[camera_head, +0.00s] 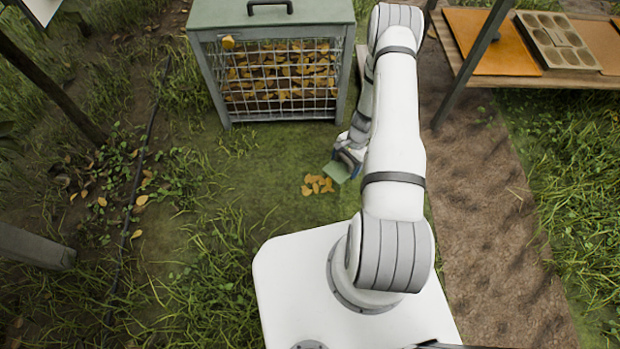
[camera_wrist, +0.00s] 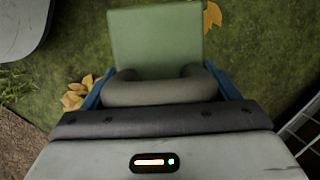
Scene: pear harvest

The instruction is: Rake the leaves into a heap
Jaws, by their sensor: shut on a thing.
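A small cluster of yellow-brown leaves (camera_head: 318,185) lies on the mossy ground in front of the wire-fronted bin. Leaves (camera_wrist: 76,97) also show at the left of the plate in the wrist view, and another leaf (camera_wrist: 212,15) shows at its upper right. My gripper (camera_head: 349,157) is low over the ground, just right of and behind the cluster. Its blue fingers are shut on the grey grip of a flat green plate tool (camera_wrist: 155,38). The plate (camera_head: 338,172) is close to the leaves; I cannot tell whether it touches them or the ground.
A green-grey bin (camera_head: 268,17) with a wire mesh front, full of leaves, stands just behind. A wooden bench (camera_head: 465,22) with trays is at the upper right. Scattered leaves (camera_head: 141,200) lie left near a dark hose (camera_head: 128,225). Mossy ground left of the cluster is clear.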

